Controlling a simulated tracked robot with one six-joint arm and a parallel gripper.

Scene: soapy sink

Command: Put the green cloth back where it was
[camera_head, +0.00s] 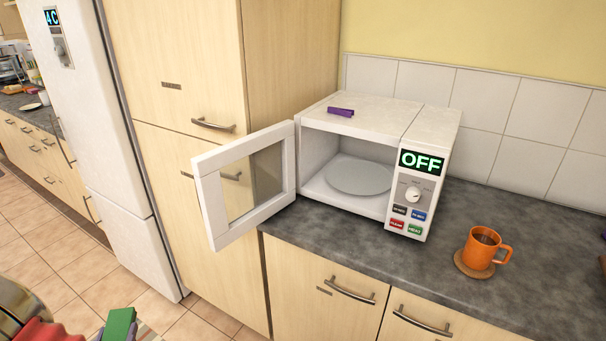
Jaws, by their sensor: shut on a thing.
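My gripper (98,332) is at the bottom left corner, mostly cut off by the picture's edge, with its metal and red parts showing. It is shut on the green cloth (121,323), which shows as a small flat green patch at the gripper's end. A pale striped edge shows just right of the green patch; I cannot tell whether it belongs to the cloth. The held thing is in front of the tiled floor, left of the lower cabinets and apart from the counter. Its lower part is outside the picture.
A white microwave (433,139) stands on the grey counter (340,230), its door (207,195) swung open to the left. A purple item (340,111) lies on top. An orange mug (480,250) stands on a coaster at right. The counter's front is clear.

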